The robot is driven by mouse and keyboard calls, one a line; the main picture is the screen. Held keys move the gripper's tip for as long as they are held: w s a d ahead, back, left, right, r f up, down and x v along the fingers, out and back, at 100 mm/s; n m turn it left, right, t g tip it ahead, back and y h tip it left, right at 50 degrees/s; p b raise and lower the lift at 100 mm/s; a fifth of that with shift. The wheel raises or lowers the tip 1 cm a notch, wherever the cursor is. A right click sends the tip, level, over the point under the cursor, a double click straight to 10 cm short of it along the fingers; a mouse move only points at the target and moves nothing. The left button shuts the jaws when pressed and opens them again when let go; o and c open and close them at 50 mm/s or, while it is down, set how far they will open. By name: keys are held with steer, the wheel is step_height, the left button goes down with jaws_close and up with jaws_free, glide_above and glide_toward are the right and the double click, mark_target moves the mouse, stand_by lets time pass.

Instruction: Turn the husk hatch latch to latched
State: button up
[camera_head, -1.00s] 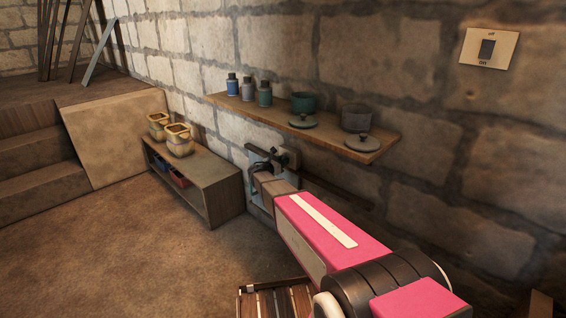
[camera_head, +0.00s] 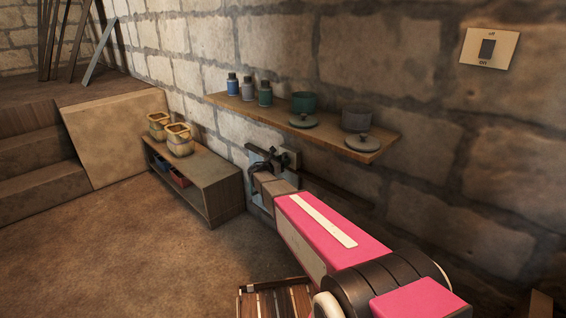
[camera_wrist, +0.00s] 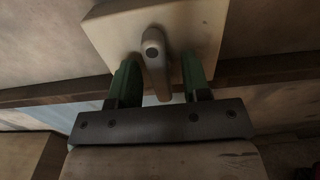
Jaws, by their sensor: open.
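The husk hatch latch shows in the wrist view as a grey lever handle (camera_wrist: 155,62) on a pale square plate (camera_wrist: 105,32). Its round hub is at the top and the lever points down toward my gripper. My gripper (camera_wrist: 158,80) is open, with one green finger on each side of the lever. I cannot tell whether either finger touches it. In the head view my gripper (camera_head: 266,165) is at the wall plate (camera_head: 287,158), below the shelf, and my arm hides most of the latch.
A wooden wall shelf (camera_head: 225,101) with bottles and lidded pots runs just above my arm. A low cabinet (camera_head: 215,182) with two yellow-rimmed jars (camera_head: 179,140) stands to the left. A slatted wooden crate (camera_head: 272,300) is on the floor below. A switch plate (camera_head: 489,48) is at upper right.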

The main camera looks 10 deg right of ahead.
steer(key=v, duration=1)
steer(key=shift+s+a, duration=0.25)
steer(key=shift+a, duration=0.05)
